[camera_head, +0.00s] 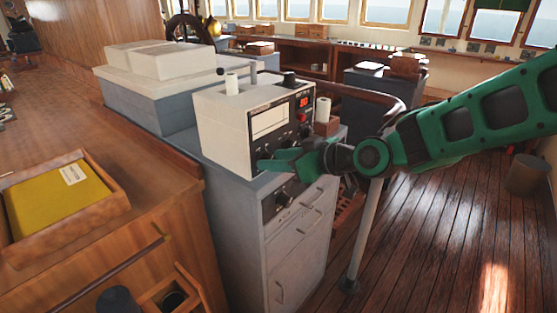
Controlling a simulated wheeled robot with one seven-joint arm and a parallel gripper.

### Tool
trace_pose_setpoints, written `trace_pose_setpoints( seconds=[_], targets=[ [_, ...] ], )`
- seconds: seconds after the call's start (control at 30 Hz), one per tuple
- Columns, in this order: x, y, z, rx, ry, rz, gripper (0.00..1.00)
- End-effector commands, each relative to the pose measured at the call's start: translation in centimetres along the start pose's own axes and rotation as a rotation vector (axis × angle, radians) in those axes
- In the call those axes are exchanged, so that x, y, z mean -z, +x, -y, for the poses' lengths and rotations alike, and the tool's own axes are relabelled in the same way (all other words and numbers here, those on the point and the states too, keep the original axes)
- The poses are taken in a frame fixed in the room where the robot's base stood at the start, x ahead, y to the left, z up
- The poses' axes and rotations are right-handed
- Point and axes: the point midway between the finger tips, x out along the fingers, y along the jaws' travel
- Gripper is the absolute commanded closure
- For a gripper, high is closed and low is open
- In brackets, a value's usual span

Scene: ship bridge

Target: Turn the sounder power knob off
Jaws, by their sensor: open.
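The sounder looks to be the white box (222,128) with a black front panel and a pale display (270,121), standing on a grey cabinet. Small dark knobs and a red-orange control (304,102) sit to the right of the display. I cannot tell which knob is the power knob, nor its setting. My green gripper (270,167) is open in front of the lower part of the panel, pointing left. It hides part of the panel's lower edge. Whether it touches a knob cannot be seen.
The cabinet (290,240) has drawers and a dark knob strip (285,197) under my gripper. White cups stand on and beside the box. A pale post (365,235) rises below my arm. A wooden counter with a yellow book (60,200) is at left. The plank floor at right is mostly clear.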

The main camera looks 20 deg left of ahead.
Motion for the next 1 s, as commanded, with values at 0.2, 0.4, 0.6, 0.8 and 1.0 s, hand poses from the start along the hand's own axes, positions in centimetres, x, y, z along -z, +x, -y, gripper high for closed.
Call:
trace_pose_setpoints(
  seconds=[0.2, 0.4, 0.6, 0.8, 1.0],
  targets=[
    [0.01, -0.03, -0.01, 0.0, 0.0, 0.0, 0.81],
    [0.01, -0.05, -0.06, -0.001, 0.0, 0.0, 1.0],
    [0.05, -0.07, -0.02, -0.011, -0.024, -0.001, 1.0],
    [0.12, -0.1, 0.06, -0.047, -0.111, -0.002, 1.0],
    [0.02, -0.09, 0.2, -0.109, -0.259, -0.001, 1.0]
  ],
)
